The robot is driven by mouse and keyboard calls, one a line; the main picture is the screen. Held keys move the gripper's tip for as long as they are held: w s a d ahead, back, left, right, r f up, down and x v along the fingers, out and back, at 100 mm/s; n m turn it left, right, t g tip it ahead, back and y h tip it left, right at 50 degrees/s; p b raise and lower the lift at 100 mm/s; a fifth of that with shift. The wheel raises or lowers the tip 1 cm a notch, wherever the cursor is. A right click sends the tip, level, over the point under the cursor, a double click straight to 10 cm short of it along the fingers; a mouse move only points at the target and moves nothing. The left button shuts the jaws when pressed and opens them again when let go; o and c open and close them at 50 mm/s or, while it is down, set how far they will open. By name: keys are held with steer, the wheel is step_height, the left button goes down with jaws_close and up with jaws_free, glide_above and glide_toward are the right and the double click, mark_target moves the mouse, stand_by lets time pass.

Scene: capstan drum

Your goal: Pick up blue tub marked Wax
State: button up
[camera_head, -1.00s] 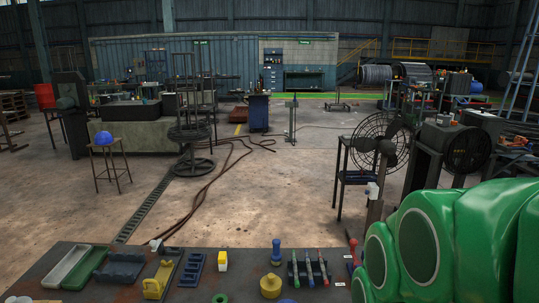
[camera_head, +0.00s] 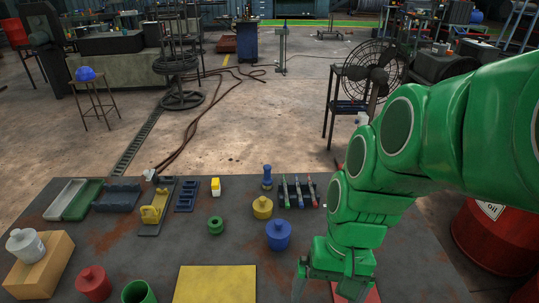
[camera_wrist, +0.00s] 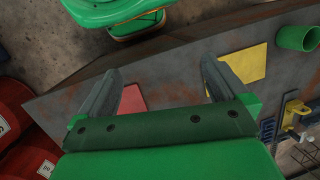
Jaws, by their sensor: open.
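A blue lidded tub with a knob (camera_head: 278,236) stands upright on the dark workbench in the head view. I cannot read any marking on it. A yellow tub (camera_head: 262,208) of similar shape stands just behind it, and a red one (camera_head: 93,283) is at the front left. My gripper (camera_head: 330,285) is over the right front of the bench, to the right of and nearer than the blue tub. In the wrist view my gripper (camera_wrist: 162,88) has its fingers apart with nothing held between them. The blue tub does not show in the wrist view.
A green cup (camera_head: 138,292) and a grey jar on a box (camera_head: 25,243) are left. A red oil drum (camera_head: 497,235) stands right of the bench.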

steer(key=w+a+f+m+y, duration=0.35)
steer(key=w+a, duration=0.25)
steer(key=w, duration=0.2)
steer(key=m+t+y, duration=0.3)
steer(key=m+y, duration=0.4)
steer(key=m, duration=0.3)
glide_above(281, 228)
steer(key=s, duration=0.6)
step_height(281, 228, down, 6)
steer(key=shift+w+d+f+m+t+y, duration=0.1)
steer(key=shift+w+d+f+m+t, duration=0.35)
steer(key=shift+w+f+m, duration=0.7)
steer(key=shift+w+d+f+m+t+y, duration=0.1)
steer(key=shift+w+d+f+m+t, duration=0.1)
steer(key=shift+w+f+m+t, duration=0.7)
steer(key=shift+w+d+f+m+t+y, duration=0.1)
steer(key=shift+w+d+f+m+t, duration=0.2)
steer(key=shift+w+f+m, duration=1.05)
steer(key=a, duration=0.1)
steer(key=a+f, duration=0.1)
steer(key=shift+a+f, duration=0.2)
steer(key=shift+a, duration=0.1)
steer(key=shift+x, duration=0.95)
steer(key=shift+w+d, duration=0.1)
steer(key=shift+w, duration=0.05)
steer(key=shift+c, duration=0.3)
steer(key=c, duration=1.1)
